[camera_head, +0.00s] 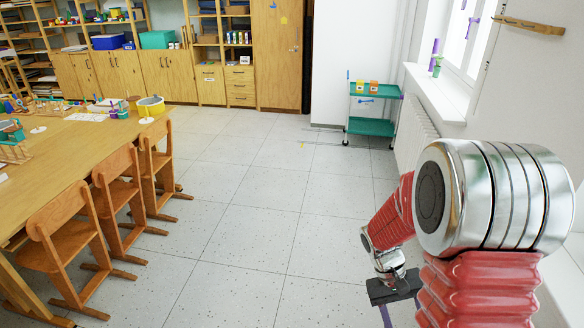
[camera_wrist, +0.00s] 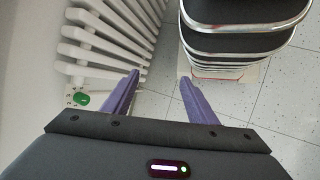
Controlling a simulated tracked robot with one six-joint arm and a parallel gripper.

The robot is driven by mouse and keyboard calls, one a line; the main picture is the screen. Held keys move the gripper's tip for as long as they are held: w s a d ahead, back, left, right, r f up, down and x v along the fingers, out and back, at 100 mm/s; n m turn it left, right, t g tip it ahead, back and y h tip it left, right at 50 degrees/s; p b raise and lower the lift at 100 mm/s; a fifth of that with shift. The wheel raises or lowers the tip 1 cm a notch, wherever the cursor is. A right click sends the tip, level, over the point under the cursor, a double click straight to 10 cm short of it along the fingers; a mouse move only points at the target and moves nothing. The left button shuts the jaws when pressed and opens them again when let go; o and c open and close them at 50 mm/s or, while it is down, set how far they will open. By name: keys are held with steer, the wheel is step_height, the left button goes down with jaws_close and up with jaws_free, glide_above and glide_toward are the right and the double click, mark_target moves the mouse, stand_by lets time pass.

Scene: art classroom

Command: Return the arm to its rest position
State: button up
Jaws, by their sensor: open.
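My arm, red and silver, fills the lower right of the head view, bent with its end low over the floor. My gripper (camera_wrist: 158,95) shows in the wrist view as two purple fingers spread apart with nothing between them. In the head view only its dark mount and part of a purple finger (camera_head: 385,315) show; the rest is cut off by the bottom edge or hidden.
A white radiator (camera_wrist: 100,40) is close beside my gripper's left finger in the wrist view. A green-shelved trolley (camera_head: 370,127) stands by the far wall. A long wooden table (camera_head: 60,150) with several chairs (camera_head: 115,170) is at left. The tiled floor (camera_head: 250,190) between is clear.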

steer(key=s+a+r+t+y, duration=0.1)
steer(key=s+a+r+t, duration=0.1)
steer(key=r, duration=0.6)
steer(key=s+a+r+n+t+y, duration=0.1)
steer(key=s+a+r+t, duration=0.1)
steer(key=a+r+t, duration=0.3)
steer(key=s+a+r+t+y, duration=0.1)
steer(key=s+a+r+t, duration=0.1)
steer(key=a+r, duration=0.5)
step_height(320, 180, up, 4)
steer(key=shift+s+r+n+t+y, duration=0.2)
steer(key=shift+r+n+t+y, duration=0.1)
steer(key=shift+t, duration=0.5)
steer(key=shift+f, duration=0.1)
